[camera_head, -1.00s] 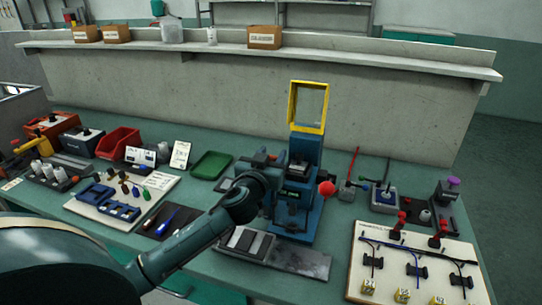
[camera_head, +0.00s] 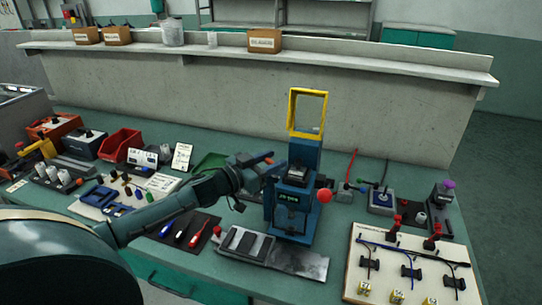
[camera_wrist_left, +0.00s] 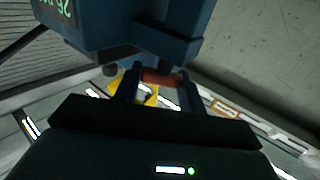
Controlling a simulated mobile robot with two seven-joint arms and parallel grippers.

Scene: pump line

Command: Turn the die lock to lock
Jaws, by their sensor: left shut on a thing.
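A blue press (camera_head: 293,212) with a yellow guard frame, a small green display and a red ball knob (camera_head: 324,190) stands in the middle of the bench. My left gripper (camera_head: 268,164) is at the left side of the press in the head view. In the left wrist view, my left gripper (camera_wrist_left: 155,88) is shut on a short orange-red handle (camera_wrist_left: 160,77), apparently the die lock, beside the blue press body (camera_wrist_left: 140,25). The handle's orange end (camera_head: 263,155) shows just past the fingers in the head view. The lock's pivot is hidden.
A grey plate with dark blocks (camera_head: 247,243) lies in front of the press.

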